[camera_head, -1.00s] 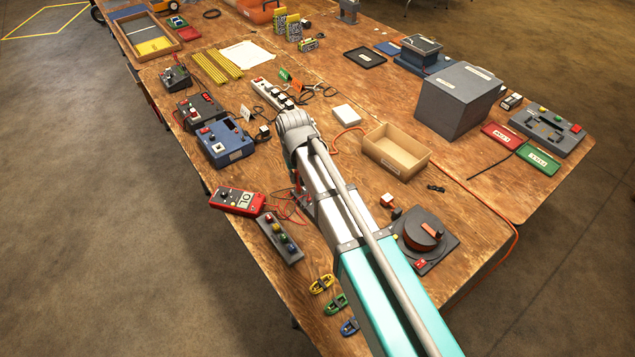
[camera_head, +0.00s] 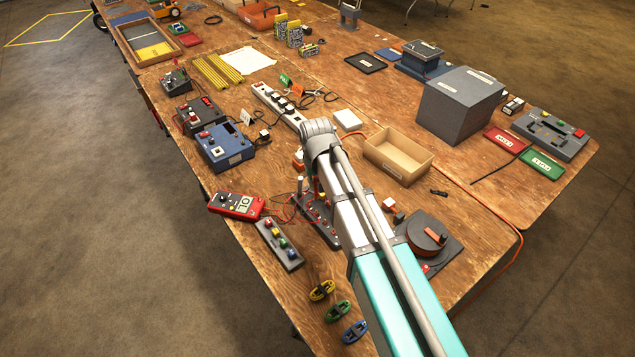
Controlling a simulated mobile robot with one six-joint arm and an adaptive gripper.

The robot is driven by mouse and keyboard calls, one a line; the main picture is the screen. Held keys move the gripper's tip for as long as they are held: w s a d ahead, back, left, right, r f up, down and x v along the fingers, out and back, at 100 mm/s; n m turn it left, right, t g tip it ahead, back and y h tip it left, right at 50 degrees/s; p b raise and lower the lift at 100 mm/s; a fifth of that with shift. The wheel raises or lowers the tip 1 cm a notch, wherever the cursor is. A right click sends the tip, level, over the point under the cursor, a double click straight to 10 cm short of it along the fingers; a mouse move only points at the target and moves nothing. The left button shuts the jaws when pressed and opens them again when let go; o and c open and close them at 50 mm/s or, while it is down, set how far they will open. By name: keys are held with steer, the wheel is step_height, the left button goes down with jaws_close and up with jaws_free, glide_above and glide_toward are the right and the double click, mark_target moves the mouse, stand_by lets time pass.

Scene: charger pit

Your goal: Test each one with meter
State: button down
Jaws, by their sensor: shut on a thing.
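The red meter (camera_head: 236,204) lies near the table's left edge, and its display seems to read OL. Its leads run right to a dark board with red posts (camera_head: 322,228), partly behind my arm. A white block with red (camera_head: 389,203) and a dark one sit right of my arm. The white power strip (camera_head: 268,97) carries several dark plugs. My arm reaches over the table; its wrist hides my gripper's fingers.
An open cardboard box (camera_head: 397,157) and large grey box (camera_head: 459,105) stand right. Red (camera_head: 507,139) and green (camera_head: 541,164) labelled trays lie beyond. A dark base with an orange lever (camera_head: 428,238) sits close beside my arm. Blue unit (camera_head: 222,146) stands left.

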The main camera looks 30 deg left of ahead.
mark_target(316, 196)
steer(key=shift+f+b, duration=2.5)
steer(key=shift+f, duration=0.2)
steer(key=shift+f+b, duration=0.95)
stand_by(1.3)
steer(key=c, duration=0.5)
jaws_free()
steer(key=shift+c, duration=0.2)
steer(key=o, duration=0.3)
steer(key=shift+o, duration=0.2)
steer(key=shift+r, duration=0.2)
